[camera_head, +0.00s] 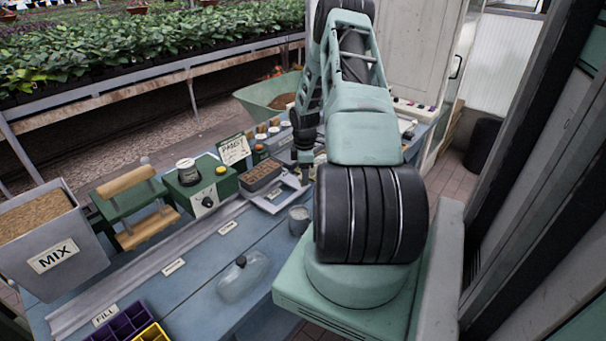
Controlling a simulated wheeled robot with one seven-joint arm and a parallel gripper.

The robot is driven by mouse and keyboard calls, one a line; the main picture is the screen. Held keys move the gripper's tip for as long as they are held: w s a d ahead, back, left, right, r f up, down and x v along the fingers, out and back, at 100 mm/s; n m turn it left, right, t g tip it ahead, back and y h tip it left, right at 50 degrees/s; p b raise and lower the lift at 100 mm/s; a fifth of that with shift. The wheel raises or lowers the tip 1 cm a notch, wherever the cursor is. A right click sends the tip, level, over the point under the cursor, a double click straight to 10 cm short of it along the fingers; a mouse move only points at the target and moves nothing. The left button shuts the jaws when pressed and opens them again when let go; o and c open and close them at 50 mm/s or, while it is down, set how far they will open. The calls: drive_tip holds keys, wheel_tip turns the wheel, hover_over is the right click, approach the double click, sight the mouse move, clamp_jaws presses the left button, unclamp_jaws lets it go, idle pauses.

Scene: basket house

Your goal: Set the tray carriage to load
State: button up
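The tray carriage appears to be the light grey plate (283,198) on the blue bench, at the far end of a grey rail (140,271). A seed tray with brown filling (261,177) sits at or just behind it. Labels lie along the rail: a near one reads FILL (105,316), and a middle label (173,267) and a far label (227,227) are too small to read. My gripper (304,161) points down at the carriage's far right side. I cannot tell whether it touches anything, and its fingers are too small and dark to judge.
A MIX hopper (52,258), a green roller stand (132,200) and a green control box (200,188) stand behind the rail. A glass cloche (244,278) and a grey cup (299,220) are in front. Purple (122,324) and yellow trays lie near.

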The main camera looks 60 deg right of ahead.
drive_tip(key=shift+a, duration=0.15)
wheel_tip(320, 180, up, 17)
drive_tip(key=b, duration=0.3)
drive_tip(key=shift+r, duration=0.2)
idle(0.5)
